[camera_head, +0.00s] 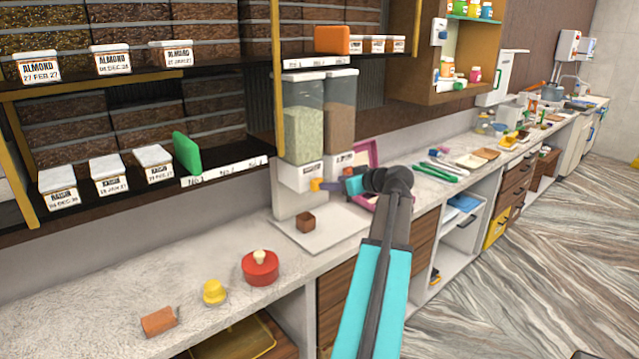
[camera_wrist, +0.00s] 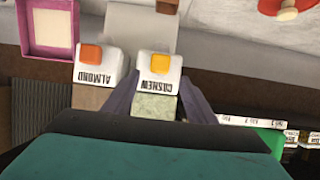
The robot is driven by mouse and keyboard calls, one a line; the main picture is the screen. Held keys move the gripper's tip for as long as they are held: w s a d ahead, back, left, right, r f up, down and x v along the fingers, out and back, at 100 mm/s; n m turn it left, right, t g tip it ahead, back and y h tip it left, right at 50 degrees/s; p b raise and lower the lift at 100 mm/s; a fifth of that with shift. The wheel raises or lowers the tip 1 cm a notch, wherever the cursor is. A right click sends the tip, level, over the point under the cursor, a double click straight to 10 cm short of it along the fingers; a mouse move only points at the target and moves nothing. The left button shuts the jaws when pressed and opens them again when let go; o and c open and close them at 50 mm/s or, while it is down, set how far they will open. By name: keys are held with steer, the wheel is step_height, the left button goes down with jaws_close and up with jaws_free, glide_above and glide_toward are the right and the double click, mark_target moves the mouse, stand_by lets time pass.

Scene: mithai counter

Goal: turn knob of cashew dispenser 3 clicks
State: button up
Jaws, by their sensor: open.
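The cashew dispenser (camera_head: 302,130) is a clear bin of pale green-beige pieces with a white labelled front, left of the almond dispenser (camera_head: 340,112). In the wrist view its yellow knob (camera_wrist: 159,64) sits on the label block marked CASHEW (camera_wrist: 157,83), beside the orange almond knob (camera_wrist: 91,53). My gripper (camera_wrist: 155,98) is open and empty, with its two grey fingers on either side of the cashew dispenser's front. The yellow knob lies beyond the fingertips, apart from them. In the head view my gripper (camera_head: 330,186) is close to the dispenser fronts and partly hides them.
A pink frame (camera_head: 373,154) is behind my arm. Shelves rise at left.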

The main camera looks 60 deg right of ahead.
mark_target(316, 184)
steer(key=p+x, duration=0.2)
steer(key=x, duration=0.6)
steer(key=shift+w, duration=0.3)
